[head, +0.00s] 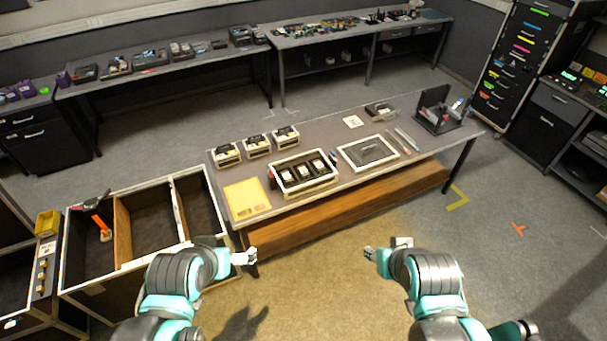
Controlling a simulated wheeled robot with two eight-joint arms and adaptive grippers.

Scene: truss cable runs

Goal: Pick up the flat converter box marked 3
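Three small black-and-white boxes stand in a row at the back left of the grey table: a left one (226,154), a middle one (257,146) and a right one (286,138). A white-rimmed tray (306,189) in front of them holds several dark units with pale labels. Any numbers are too small to read, so I cannot tell which box is marked 3. My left gripper (254,256) is in front of the table's left end, apart from everything. My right gripper (369,253) is in front of the table's middle. Both look empty; their finger gaps are too small to judge.
A yellow mat (246,198) lies at the table's front left. A framed dark panel (368,152) lies right of the tray, and a black stand (435,112) is at the right end. Open white-edged crates (150,222) stand left. The floor before the table is clear.

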